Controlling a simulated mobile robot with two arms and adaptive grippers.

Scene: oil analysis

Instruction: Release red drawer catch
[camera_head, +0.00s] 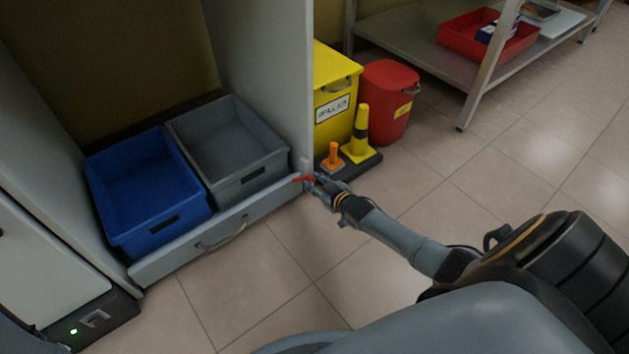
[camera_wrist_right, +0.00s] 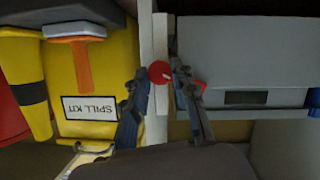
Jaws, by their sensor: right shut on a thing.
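The red drawer catch (camera_head: 302,179) is at the right end of the low grey drawer (camera_head: 190,243), by the cabinet's side panel. In the right wrist view it shows as a round red knob (camera_wrist_right: 160,72) between the two fingers, with more red behind the right finger. My right gripper (camera_head: 313,184) is at the catch and shut on it; the fingers hide part of it. The drawer front has a bar handle (camera_head: 222,238). My left gripper is not in view.
A blue bin (camera_head: 150,190) and a grey bin (camera_head: 228,150) sit in the drawer. A yellow spill kit box (camera_head: 335,90), a yellow cone (camera_head: 360,135), an orange-handled item (camera_head: 334,157) and a red bin (camera_head: 388,100) stand close beside my right gripper. The floor in front is clear.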

